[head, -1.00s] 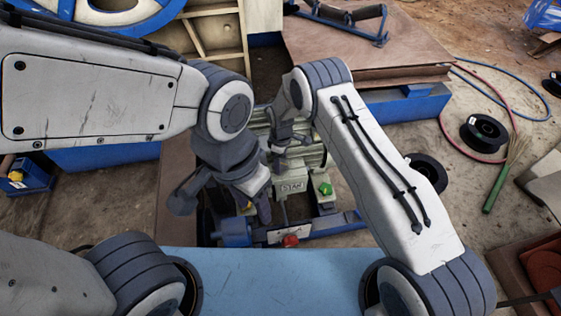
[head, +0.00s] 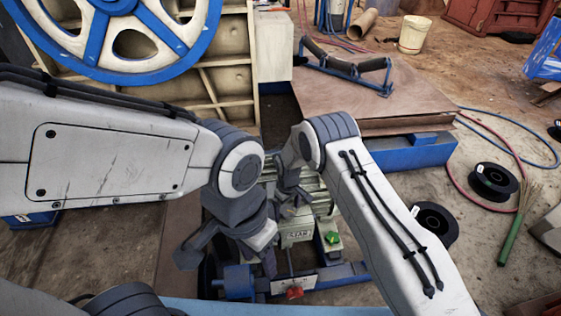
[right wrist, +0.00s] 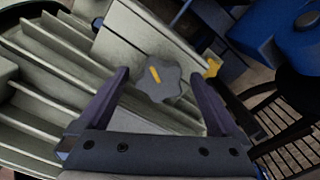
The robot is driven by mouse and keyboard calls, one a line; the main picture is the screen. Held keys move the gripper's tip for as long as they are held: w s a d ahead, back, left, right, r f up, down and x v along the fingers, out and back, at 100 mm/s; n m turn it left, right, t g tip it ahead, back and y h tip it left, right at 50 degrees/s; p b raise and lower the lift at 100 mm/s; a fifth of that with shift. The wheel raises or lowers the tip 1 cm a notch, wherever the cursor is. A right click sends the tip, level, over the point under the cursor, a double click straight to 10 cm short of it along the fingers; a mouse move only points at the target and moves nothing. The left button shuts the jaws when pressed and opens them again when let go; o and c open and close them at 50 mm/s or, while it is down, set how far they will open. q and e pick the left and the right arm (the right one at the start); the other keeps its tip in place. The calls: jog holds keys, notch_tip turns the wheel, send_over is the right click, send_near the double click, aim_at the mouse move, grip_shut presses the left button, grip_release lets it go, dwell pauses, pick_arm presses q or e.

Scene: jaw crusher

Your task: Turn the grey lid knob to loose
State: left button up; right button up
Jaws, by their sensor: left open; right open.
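The grey lid knob (right wrist: 158,82) is a lobed disc with a yellow mark, on the pale green-grey ribbed housing (right wrist: 128,42) in the right wrist view. My right gripper (right wrist: 159,75) is open, with one dark finger on each side of the knob; I cannot tell whether they touch it. In the head view my right gripper (head: 290,198) is over the ribbed machine (head: 298,238), and the knob cannot be made out there. My left gripper (head: 228,260) is open, lower and to the left, in front of the machine, with nothing seen in it.
A green knob (head: 333,238) and a red knob (head: 294,292) are near the machine's front, by a blue frame (head: 340,274). A yellow part (right wrist: 213,67) sits right of the grey knob. A large blue wheel (head: 130,40) stands behind. Cable reels (head: 434,222) lie on the ground at right.

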jog(key=m, duration=0.6)
jog(key=shift+a+b, duration=0.15)
jog(key=shift+b, duration=0.25)
jog(key=m+b, duration=0.1)
jog(key=m, duration=0.4)
jog(key=shift+a+f, duration=0.1)
notch_tip(320, 180, up, 11)
jog(key=m+p, duration=0.1)
jog(key=p, duration=0.2)
notch_tip(320, 180, up, 20)
jog(key=n+p, duration=0.3)
jog(key=p, duration=0.5)
send_over(286, 211)
jog(key=s+a, duration=0.2)
jog(key=s, duration=0.5)
jog(key=shift+w+d, duration=0.15)
jog(key=shift+d, duration=0.05)
